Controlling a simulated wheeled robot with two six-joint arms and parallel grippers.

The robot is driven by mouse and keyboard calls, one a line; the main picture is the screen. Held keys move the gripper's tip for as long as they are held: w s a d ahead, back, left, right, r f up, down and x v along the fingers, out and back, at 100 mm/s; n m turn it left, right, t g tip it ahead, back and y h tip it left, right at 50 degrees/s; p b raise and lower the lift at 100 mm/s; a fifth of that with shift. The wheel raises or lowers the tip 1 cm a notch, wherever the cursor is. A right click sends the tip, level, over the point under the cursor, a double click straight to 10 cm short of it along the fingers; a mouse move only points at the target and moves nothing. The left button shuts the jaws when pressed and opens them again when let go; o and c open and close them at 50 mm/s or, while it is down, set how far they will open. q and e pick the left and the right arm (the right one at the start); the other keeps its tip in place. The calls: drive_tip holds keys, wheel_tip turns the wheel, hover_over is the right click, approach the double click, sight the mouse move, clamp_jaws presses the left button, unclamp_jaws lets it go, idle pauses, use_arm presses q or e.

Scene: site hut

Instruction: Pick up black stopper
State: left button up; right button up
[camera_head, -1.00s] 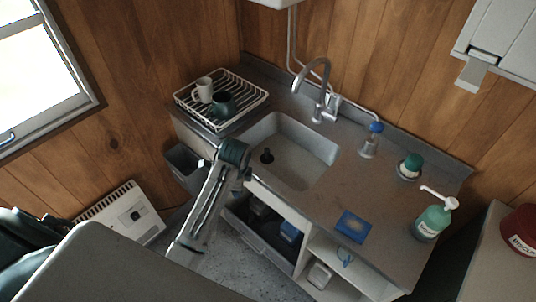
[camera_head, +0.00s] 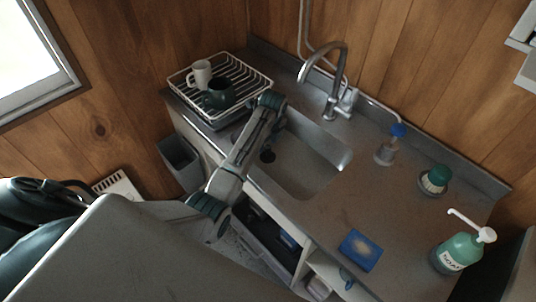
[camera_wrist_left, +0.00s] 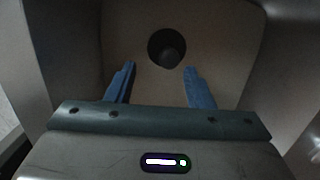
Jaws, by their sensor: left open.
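The black stopper (camera_head: 268,155) is in the bottom of the grey sink (camera_head: 318,177), towards its left end. In the left wrist view the stopper (camera_wrist_left: 168,50) shows as a dark round shape just beyond my fingertips. My left gripper (camera_wrist_left: 158,72) is open there, with its two blue fingers apart and nothing between them. In the head view my left arm reaches over the sink's front left rim, and its fingers are hard to make out. My right gripper is not in view.
A curved tap (camera_head: 333,85) rises behind the sink. A dish rack (camera_head: 258,83) with a white mug (camera_head: 199,73) and a dark mug (camera_head: 220,93) stands left of it. A blue sponge packet (camera_head: 359,250), a brush (camera_head: 436,178) and a soap bottle (camera_head: 459,252) are on the counter right.

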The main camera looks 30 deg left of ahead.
sight(268, 146)
use_arm(q)
drive_tip(key=shift+w+f, duration=0.1)
drive_tip(key=shift+f, duration=0.35)
drive_tip(key=shift+w+a+f, duration=0.1)
drive_tip(key=shift+w+f, duration=0.1)
drive_tip(key=shift+f, duration=0.1)
drive_tip(key=f+p, duration=0.1)
drive_tip(key=f, duration=0.2)
drive_tip(key=shift+w+a+f+p, duration=0.2)
drive_tip(key=shift+w+f+p, duration=0.15)
drive_tip(key=shift+w+f, duration=0.05)
drive_tip(key=shift+f, duration=0.55)
drive_tip(key=c, duration=0.9)
clamp_jaws()
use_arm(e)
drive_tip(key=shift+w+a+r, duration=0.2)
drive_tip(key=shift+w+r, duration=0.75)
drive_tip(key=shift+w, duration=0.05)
use_arm(q)
drive_tip(key=shift+r, duration=0.15)
